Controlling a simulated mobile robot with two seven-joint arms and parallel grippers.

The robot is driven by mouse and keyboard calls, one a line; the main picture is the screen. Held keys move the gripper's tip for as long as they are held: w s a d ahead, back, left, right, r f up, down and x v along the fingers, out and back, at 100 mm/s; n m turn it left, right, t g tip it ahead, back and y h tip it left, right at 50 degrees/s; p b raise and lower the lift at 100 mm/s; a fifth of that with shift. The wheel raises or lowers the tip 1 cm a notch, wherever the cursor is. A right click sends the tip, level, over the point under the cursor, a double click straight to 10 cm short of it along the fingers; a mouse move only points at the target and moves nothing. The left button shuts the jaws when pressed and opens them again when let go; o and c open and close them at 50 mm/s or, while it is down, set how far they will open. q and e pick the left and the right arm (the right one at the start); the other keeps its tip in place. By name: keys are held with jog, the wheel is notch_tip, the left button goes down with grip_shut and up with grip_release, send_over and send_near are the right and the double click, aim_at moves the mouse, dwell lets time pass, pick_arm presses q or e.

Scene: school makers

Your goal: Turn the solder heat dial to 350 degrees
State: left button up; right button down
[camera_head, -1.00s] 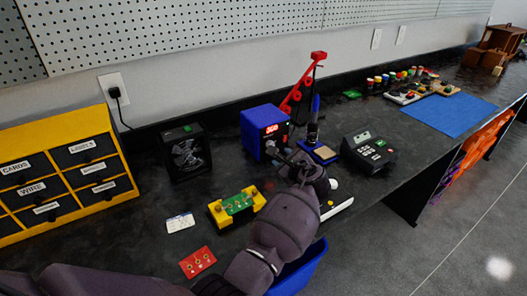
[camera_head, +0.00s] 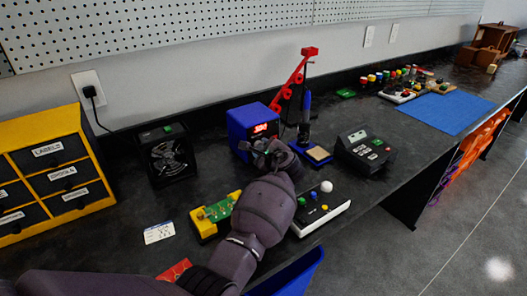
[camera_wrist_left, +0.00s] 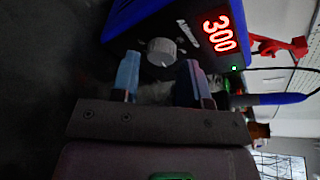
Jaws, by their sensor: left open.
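The blue solder station (camera_head: 241,122) stands on the bench against the wall. Its red display (camera_wrist_left: 218,34) reads 300 in the left wrist view. The round grey heat dial (camera_wrist_left: 161,51) is on the front face, beside the display. My left gripper (camera_wrist_left: 160,80) is open, its two fingers apart and pointing at the dial, one on each side of it in the picture. I cannot tell whether either finger touches it. In the head view my left gripper (camera_head: 262,152) is in front of the station and hides the dial. My right gripper is not in view.
A soldering iron in its stand (camera_head: 305,120) and a red jointed arm (camera_head: 296,78) are right of the station. A black fan (camera_head: 167,155) is left. A yellow holder with a green board (camera_head: 214,212) and a white button panel (camera_head: 322,212) lie near my arm.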

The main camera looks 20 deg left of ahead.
pick_arm(q)
jog(key=shift+w+a+f, duration=0.3)
jog(key=shift+w+a, duration=0.1)
jog(key=shift+w+r, duration=0.1)
jog(key=shift+r, duration=0.05)
